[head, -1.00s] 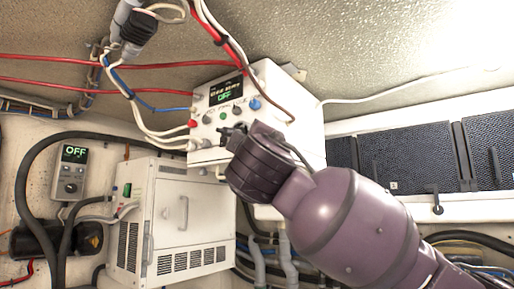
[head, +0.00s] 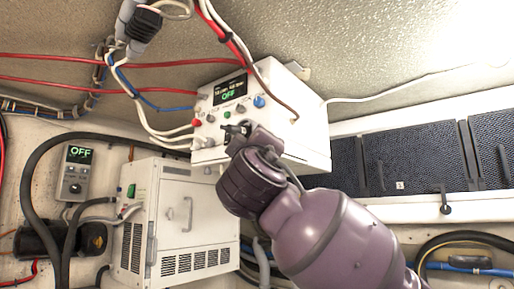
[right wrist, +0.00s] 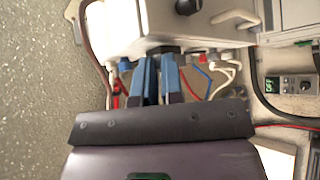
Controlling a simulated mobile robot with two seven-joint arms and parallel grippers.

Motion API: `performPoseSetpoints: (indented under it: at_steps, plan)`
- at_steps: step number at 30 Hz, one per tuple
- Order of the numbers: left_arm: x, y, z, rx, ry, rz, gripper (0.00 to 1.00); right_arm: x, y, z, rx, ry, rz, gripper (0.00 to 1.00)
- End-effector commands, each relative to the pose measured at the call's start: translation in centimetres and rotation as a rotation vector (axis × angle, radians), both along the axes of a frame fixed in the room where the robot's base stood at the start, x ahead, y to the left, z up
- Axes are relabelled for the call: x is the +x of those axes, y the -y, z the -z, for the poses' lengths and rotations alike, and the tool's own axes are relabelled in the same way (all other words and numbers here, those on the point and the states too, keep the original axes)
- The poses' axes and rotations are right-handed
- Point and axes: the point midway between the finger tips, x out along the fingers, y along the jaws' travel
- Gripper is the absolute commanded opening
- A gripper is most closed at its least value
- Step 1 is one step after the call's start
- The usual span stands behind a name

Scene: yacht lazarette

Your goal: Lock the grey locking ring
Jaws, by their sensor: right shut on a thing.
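A white box (head: 300,135) with a lit display (head: 230,91) reading OFF hangs near the ceiling; its front panel carries several knobs and connectors. My right gripper (head: 236,131) is at the lower part of that panel. In the right wrist view, the blue fingers of my right gripper (right wrist: 160,68) are closed on a dark grey part, the locking ring (right wrist: 166,50), at the panel. The ring is mostly hidden by the fingers, and its turn position cannot be told. My left gripper is not in view.
Red and white cables (head: 225,38) run to the box from above. A white vented cabinet (head: 185,225) stands below left, beside a small grey controller (head: 76,172) reading OFF. Dark mesh panels (head: 420,158) line the right wall.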

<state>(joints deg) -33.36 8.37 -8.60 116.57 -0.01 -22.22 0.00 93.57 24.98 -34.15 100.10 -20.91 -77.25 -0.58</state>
Motion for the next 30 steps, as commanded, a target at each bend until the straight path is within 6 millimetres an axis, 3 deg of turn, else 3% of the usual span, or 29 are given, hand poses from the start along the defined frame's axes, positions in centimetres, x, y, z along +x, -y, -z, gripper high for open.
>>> performPoseSetpoints:
  at_steps: [4,6,10,22,30]
  plan:
    - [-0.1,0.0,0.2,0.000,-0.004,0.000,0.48,0.0,-0.1,0.1,0.000,-0.002,-0.002,0.00]
    - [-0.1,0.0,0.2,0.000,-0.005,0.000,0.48,0.0,-0.1,0.1,0.000,-0.002,-0.002,0.16]
    - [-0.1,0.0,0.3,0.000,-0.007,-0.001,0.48,0.0,-0.1,0.1,0.000,-0.002,-0.002,0.34]
    - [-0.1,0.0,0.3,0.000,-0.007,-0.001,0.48,-0.6,-0.1,0.5,0.000,-0.001,-0.002,0.34]
    - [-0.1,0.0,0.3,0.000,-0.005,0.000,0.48,-4.3,-0.2,2.7,0.001,-0.001,-0.004,0.34]
